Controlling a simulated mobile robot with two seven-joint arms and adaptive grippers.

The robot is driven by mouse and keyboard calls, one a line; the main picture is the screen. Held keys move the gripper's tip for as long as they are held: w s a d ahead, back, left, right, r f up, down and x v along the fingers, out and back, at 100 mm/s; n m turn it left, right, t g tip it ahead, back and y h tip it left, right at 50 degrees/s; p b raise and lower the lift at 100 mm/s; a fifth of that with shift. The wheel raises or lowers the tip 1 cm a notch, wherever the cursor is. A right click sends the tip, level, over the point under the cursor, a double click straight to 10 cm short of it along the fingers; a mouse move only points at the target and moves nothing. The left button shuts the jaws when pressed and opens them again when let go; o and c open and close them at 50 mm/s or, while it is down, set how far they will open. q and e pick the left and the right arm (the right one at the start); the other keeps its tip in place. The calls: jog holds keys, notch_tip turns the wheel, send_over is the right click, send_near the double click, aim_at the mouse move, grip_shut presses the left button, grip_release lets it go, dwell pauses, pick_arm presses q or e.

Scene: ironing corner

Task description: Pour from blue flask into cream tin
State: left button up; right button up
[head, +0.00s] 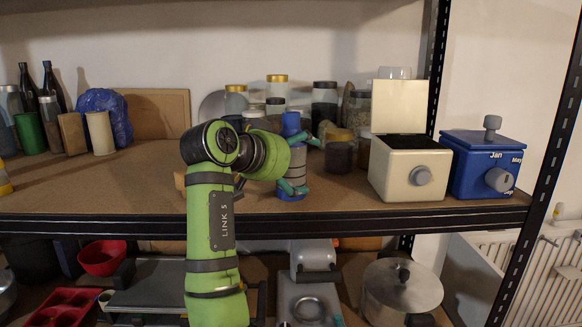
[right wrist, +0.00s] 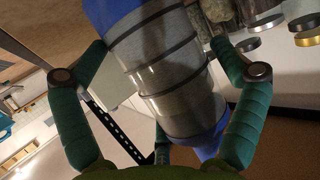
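The blue flask (head: 293,124), with a blue top and base and a grey banded middle, is upright near the shelf's front edge. In the right wrist view the flask (right wrist: 165,70) fills the space between the fingers. My right gripper (head: 297,163) is around the flask, with teal fingers bent in against its sides; it also shows in the right wrist view (right wrist: 160,45). The cream tin (head: 408,172) stands to the right of the flask, with its lid raised and a dark opening on top. A grey knob is on its front. My left gripper is out of view.
A blue tin (head: 481,163) stands right of the cream tin. A dark jar with a gold lid (head: 339,150) is between flask and cream tin, further back. Several jars stand behind the flask. The wooden shelf (head: 110,190) is clear at left front.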

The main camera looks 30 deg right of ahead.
jog(key=c, duration=0.8)
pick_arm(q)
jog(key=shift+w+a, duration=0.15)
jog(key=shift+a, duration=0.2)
pick_arm(e)
jog(key=shift+c, duration=0.2)
jog(key=shift+r, duration=0.15)
jog(key=shift+d+r, duration=0.1)
jog(key=shift+r, duration=0.45)
pick_arm(q)
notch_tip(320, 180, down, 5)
jog(key=b, duration=0.5)
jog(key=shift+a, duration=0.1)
pick_arm(e)
jog(key=s+r, duration=0.3)
jog(key=s+d+r, duration=0.1)
jog(key=s+r, duration=0.2)
jog(key=s, duration=0.1)
jog(key=s+d+r, duration=0.1)
jog(key=s+r, duration=0.2)
jog(key=s, duration=0.1)
jog(key=shift+s+d+r, duration=0.1)
jog(key=shift+s+r, duration=0.15)
jog(key=shift+r, duration=0.1)
